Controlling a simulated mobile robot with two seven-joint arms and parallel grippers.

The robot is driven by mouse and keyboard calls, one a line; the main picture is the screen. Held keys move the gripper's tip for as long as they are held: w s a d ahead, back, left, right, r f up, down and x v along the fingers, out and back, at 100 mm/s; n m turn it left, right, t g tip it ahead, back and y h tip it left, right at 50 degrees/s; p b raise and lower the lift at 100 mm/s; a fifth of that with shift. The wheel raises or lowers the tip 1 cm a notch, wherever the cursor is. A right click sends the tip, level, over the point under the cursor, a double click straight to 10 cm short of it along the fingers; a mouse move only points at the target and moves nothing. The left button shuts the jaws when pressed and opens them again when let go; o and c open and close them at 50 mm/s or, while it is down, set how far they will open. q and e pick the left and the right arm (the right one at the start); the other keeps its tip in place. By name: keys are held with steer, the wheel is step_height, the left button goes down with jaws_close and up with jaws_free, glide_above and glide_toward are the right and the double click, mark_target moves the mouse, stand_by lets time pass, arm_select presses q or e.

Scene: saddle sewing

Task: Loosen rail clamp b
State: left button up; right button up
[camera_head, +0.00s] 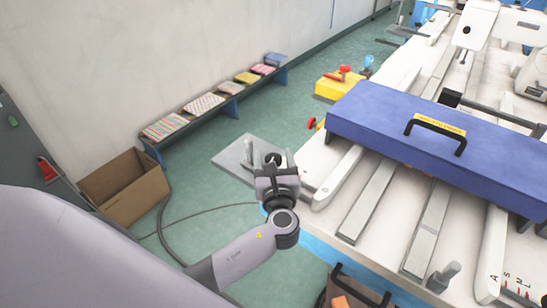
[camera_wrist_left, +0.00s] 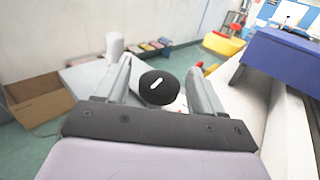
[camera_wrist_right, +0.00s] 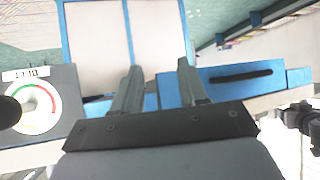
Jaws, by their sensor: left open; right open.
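A round black knob (camera_wrist_left: 158,88) with a white bar on top shows between the fingers in the left wrist view; no letter is readable on it, so I cannot tell whether it is rail clamp b. My left gripper (camera_wrist_left: 160,75) is open around or just behind the knob; contact is not clear. In the head view my left gripper (camera_head: 272,166) is at the table's near left corner, beside a pale rail (camera_head: 338,178). My right gripper (camera_wrist_right: 158,72) is open and empty, facing a blue-framed unit (camera_wrist_right: 180,40). It is outside the head view.
A long blue box (camera_head: 400,120) with a black handle lies across the rails on the white table (camera_head: 385,235). A grey plate (camera_head: 232,153) is left of my left gripper. A cardboard box (camera_head: 125,190) stands on the floor. A round gauge (camera_wrist_right: 38,108) is left of my right gripper.

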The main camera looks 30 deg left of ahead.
arm_select(q)
steer(key=v, duration=0.7)
steer(key=shift+b, duration=0.35)
